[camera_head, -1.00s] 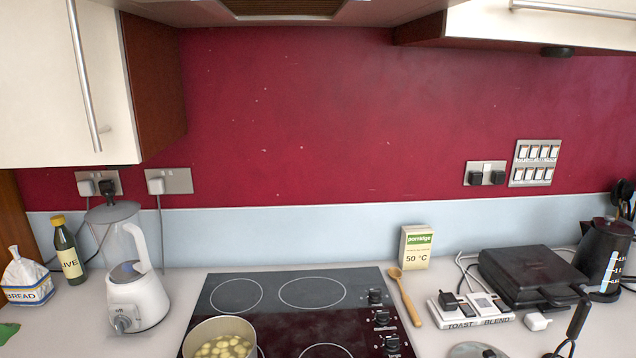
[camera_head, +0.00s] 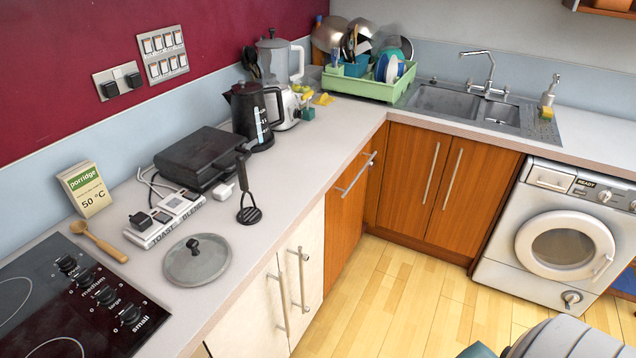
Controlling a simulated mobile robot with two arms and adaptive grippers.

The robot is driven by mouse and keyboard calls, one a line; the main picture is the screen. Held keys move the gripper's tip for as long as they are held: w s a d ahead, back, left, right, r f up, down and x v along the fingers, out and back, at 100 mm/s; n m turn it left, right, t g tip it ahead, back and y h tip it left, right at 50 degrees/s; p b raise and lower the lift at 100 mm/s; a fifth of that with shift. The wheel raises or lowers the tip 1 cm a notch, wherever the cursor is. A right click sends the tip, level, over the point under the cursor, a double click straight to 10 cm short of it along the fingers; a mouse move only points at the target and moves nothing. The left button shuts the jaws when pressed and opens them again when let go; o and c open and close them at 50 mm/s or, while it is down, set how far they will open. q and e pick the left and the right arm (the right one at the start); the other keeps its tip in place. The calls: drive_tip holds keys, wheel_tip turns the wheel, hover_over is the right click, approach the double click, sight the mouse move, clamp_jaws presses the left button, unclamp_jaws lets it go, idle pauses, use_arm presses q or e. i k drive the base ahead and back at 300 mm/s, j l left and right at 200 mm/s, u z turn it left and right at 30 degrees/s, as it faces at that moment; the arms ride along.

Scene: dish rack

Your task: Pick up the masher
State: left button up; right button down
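The masher (camera_head: 247,188) is black, with a long handle and a round slotted head. It is on the worktop near the front edge, its head at the worktop and its handle pointing up and slightly left. It is right of the pot lid and in front of the black sandwich toaster. Nothing covers it. Neither of my grippers shows in the head view.
The worktop (camera_head: 300,150) also holds a glass lid (camera_head: 197,262), a wooden spoon (camera_head: 97,241), a socket strip (camera_head: 163,218), a black toaster (camera_head: 197,156), a kettle (camera_head: 250,117) and a green dish rack (camera_head: 358,86). The hob (camera_head: 70,322) is at left. The floor (camera_head: 400,300) is largely clear.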

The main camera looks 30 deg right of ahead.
sight(248, 216)
drive_tip(key=l+z, duration=0.1)
drive_tip(key=z, duration=0.45)
drive_tip(key=u, duration=2.2)
drive_tip(key=z, duration=2.2)
drive_tip(key=i+l+u, duration=0.15)
drive_tip(key=u, duration=0.15)
drive_tip(key=i+l+u, duration=0.1)
drive_tip(key=l+u, duration=0.15)
drive_tip(key=l, duration=0.15)
drive_tip(key=i+l+u, duration=0.1)
drive_tip(key=l+u, duration=0.2)
